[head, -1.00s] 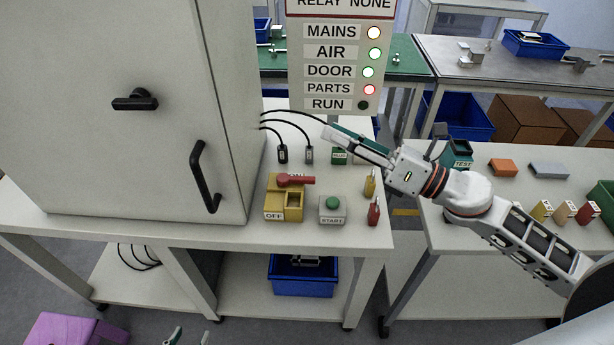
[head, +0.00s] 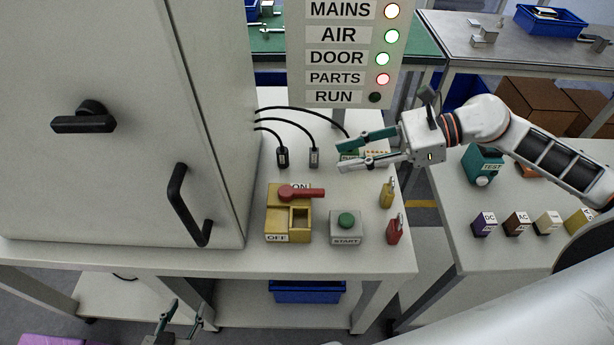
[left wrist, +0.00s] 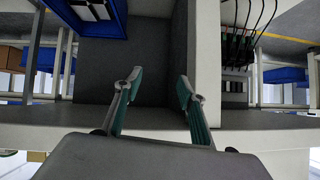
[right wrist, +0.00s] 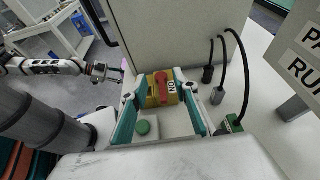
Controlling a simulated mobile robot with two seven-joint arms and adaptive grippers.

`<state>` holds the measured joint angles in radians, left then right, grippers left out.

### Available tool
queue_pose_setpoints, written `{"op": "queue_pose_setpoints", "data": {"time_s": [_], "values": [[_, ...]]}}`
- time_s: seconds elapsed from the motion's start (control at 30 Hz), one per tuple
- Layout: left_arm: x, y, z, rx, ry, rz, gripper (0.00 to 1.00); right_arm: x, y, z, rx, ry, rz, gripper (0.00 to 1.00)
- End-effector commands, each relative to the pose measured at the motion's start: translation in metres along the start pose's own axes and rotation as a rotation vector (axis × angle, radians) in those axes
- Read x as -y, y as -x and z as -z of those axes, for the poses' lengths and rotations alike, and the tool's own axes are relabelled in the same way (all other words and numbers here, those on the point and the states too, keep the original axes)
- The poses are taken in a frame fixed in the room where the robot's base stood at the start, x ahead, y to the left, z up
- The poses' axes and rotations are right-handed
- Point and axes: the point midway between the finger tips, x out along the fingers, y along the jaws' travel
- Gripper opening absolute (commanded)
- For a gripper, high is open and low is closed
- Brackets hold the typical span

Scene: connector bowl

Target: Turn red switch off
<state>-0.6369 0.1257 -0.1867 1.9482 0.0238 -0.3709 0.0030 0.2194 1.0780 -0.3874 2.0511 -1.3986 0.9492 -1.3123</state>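The red switch (head: 301,192) is a red lever on a yellow box (head: 276,222) on the table. Its lever lies across the box's top near the "ON" label; "OFF" is on the lower left front. My right gripper (head: 342,157) is open and empty, above the table, behind and right of the switch. In the right wrist view the red lever (right wrist: 163,84) shows between the open fingers, apart from them. My left gripper (head: 184,314) is open and empty, low in front of the table; its spread fingers also show in the left wrist view (left wrist: 158,82).
A green START button (head: 346,220) stands right of the switch. Yellow (head: 387,194) and red (head: 395,230) tagged pieces stand farther right. Black cables with plugs (head: 314,157) lie behind. A grey cabinet (head: 120,170) blocks the left. On the sign, RUN (head: 375,97) is dark.

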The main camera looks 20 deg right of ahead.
Motion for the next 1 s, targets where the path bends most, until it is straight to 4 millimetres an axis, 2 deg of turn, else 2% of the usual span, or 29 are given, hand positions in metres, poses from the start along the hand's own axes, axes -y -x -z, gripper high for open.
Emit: {"op": "queue_pose_setpoints", "data": {"time_s": [0.03,0.13,0.23,0.33,0.57,0.77,1.0], "values": [[-0.004,-0.010,-0.015,0.001,-0.001,-0.003,0.40,-0.002,-0.008,0.021,-0.002,-0.007,-0.003,0.29],[-0.009,-0.019,-0.031,0.006,-0.004,-0.010,0.40,-0.003,-0.017,0.042,-0.005,-0.018,-0.008,0.29],[-0.020,-0.021,-0.053,0.026,-0.004,-0.025,0.40,-0.005,-0.025,0.062,-0.009,-0.031,-0.013,0.29],[-0.029,-0.021,-0.067,0.040,-0.004,-0.039,0.40,-0.006,-0.030,0.075,-0.011,-0.041,-0.016,0.29],[-0.025,-0.024,-0.055,0.017,-0.006,-0.034,0.40,-0.006,-0.040,0.077,-0.010,-0.041,-0.017,0.29],[-0.022,-0.022,-0.047,0.008,-0.002,-0.031,0.40,-0.006,-0.069,0.074,-0.007,-0.041,-0.017,0.29],[-0.022,-0.020,-0.048,0.012,0.003,-0.033,0.40,-0.007,-0.100,0.076,-0.010,-0.041,-0.016,0.29]]}}
